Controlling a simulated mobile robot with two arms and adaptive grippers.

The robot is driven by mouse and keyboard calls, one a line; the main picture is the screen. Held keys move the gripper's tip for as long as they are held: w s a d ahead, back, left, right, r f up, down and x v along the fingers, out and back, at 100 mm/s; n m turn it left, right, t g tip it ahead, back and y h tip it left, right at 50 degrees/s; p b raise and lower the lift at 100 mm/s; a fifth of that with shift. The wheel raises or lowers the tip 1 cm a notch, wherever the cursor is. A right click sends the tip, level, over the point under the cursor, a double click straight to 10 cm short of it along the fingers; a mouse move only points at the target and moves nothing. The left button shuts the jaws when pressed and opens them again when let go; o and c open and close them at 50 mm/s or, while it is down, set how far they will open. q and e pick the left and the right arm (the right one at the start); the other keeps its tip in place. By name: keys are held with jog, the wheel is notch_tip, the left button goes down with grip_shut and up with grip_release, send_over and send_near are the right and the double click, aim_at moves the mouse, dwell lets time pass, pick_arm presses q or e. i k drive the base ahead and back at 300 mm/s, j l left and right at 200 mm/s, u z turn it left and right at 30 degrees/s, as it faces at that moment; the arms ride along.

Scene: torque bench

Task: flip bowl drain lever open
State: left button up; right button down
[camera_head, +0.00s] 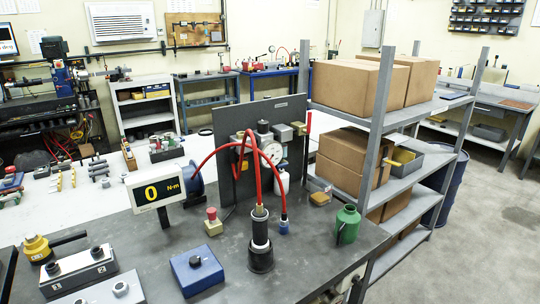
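A dark upright panel (225,125) stands at the back of the grey bench. It carries a cluster of fittings with a round white gauge (272,153). A small whitish bowl-like part (281,183) shows below the gauge. Red hoses partly cover the fittings. Neither of my grippers is clearly in view.
A black cylindrical tool (260,246) with red hoses stands in front of the panel. Around it are a torque display (157,188), blue box (196,270), red button (212,222) and green can (347,224). A shelf rack (378,150) with cartons stands right.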

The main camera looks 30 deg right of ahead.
aim_at(285, 163)
jog(key=z, duration=2.1)
jog(key=i+l, duration=0.2)
jog(key=i, duration=0.2)
